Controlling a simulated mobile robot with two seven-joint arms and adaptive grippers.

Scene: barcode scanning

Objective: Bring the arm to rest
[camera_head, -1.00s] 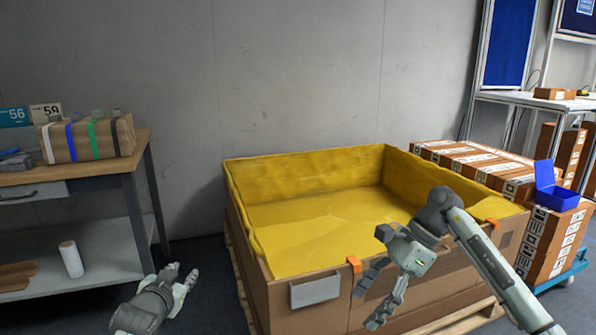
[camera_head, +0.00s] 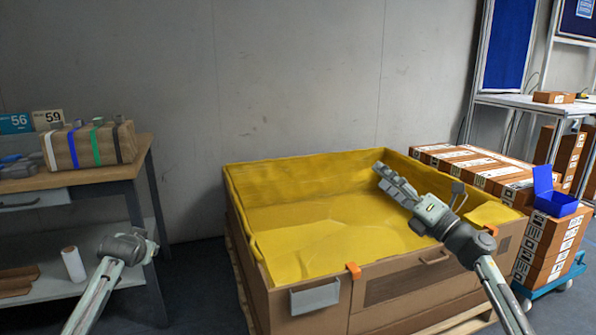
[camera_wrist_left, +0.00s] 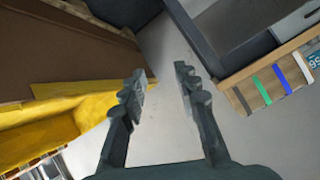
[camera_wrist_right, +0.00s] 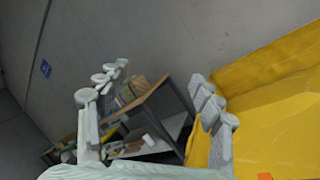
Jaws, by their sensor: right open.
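My right gripper (camera_head: 424,190) is open and empty, over the right part of the large yellow-lined box (camera_head: 318,222) in the head view. Its two fingers are well apart in the right wrist view (camera_wrist_right: 158,88), with nothing between them. My left arm rises from the bottom left of the head view, and its fingers cannot be made out there. In the left wrist view, the left gripper (camera_wrist_left: 163,88) has its fingers spread and nothing between them.
Stacked brown cartons (camera_head: 470,165) and a blue bin (camera_head: 556,200) stand at the right. A grey wall (camera_head: 290,80) is behind.

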